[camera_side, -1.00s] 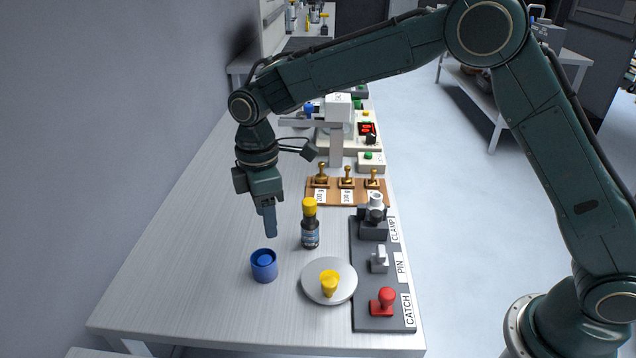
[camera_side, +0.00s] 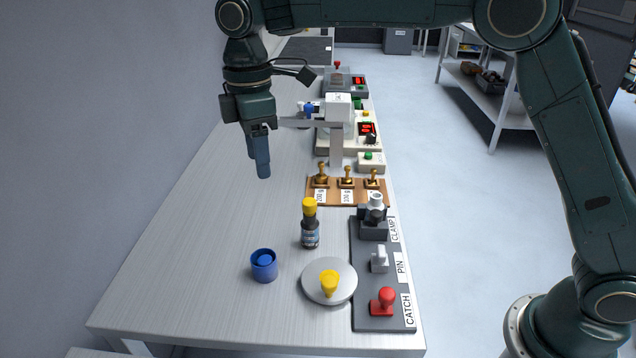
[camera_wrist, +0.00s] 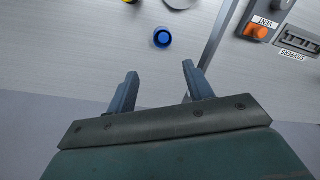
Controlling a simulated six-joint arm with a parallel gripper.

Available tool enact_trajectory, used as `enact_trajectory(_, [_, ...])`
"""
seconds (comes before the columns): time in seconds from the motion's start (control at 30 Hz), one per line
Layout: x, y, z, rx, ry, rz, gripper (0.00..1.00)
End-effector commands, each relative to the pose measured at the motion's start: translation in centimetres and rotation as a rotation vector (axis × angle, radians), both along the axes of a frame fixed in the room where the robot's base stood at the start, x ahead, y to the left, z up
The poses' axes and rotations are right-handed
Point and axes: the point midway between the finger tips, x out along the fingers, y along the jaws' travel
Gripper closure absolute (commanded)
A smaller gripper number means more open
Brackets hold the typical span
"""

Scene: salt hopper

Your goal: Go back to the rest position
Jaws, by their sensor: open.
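My gripper (camera_side: 262,170) hangs pointing down, high above the left part of the table, with nothing between its fingers. In the wrist view its two blue-grey fingers (camera_wrist: 158,80) stand wide apart. The blue cup (camera_side: 264,266) stands upright on the table, below and apart from the gripper. It also shows in the wrist view (camera_wrist: 162,38), beyond the fingertips.
A dark bottle with a yellow cap (camera_side: 310,225), a round grey plate (camera_side: 318,295) with a yellow piece (camera_side: 329,282), and a panel (camera_side: 365,317) labelled CLAMP, PIN and CATCH stand to the right. Brass weights (camera_side: 346,178) and instruments stand farther back. The table's left side is clear.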

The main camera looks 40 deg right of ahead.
Motion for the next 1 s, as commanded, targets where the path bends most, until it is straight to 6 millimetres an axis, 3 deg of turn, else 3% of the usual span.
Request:
enact_trajectory(0.57, [-0.3,-0.5,0.5,0.003,-0.006,-0.018,0.48])
enact_trajectory(0.77, [-1.6,-2.3,2.2,0.017,-0.035,-0.093,0.48])
enact_trajectory(1.0, [-4.8,-6.0,5.1,0.048,-0.093,-0.254,0.48])
